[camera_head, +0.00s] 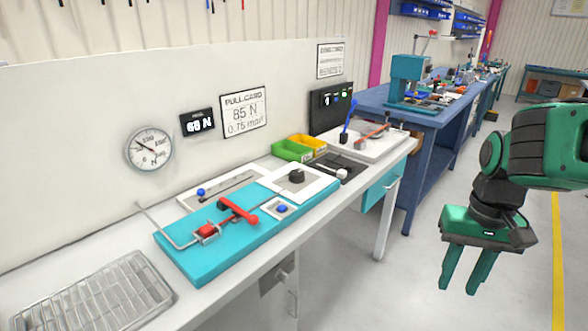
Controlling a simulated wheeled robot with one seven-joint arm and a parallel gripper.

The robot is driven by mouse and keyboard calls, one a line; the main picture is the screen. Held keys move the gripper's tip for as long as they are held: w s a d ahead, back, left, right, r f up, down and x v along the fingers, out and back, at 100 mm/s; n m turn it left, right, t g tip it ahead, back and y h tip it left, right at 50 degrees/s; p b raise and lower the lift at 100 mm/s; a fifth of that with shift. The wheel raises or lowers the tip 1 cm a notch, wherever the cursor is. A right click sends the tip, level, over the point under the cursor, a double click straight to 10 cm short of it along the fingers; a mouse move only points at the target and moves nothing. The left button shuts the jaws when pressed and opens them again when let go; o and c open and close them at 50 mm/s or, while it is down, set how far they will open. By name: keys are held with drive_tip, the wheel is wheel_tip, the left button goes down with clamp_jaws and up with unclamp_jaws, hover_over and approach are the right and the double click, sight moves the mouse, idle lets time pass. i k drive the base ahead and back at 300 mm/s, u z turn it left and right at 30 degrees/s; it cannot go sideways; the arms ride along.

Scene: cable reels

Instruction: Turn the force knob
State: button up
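A black round knob (296,177) sits on a white square plate (318,184) at the far right end of the teal fixture board (190,259). No label on it can be read, but it looks like the force knob. My gripper (457,288) is to the right of the bench, over the floor, well apart from the knob. Its two green fingers point down, spread apart, with nothing between them. A dark display (197,122) seems to read 68 N, and a pull card (244,110) reads 85 N.
The board carries a red-handled lever (240,211), a red clamp block (207,231) and a blue button (282,208). A wire tray (95,300) lies front left. Green and yellow bins (293,150) stand behind. A blue workbench (437,130) is farther back. Floor between gripper and bench is clear.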

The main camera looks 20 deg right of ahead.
sight(296, 175)
drive_tip(key=i, duration=0.9)
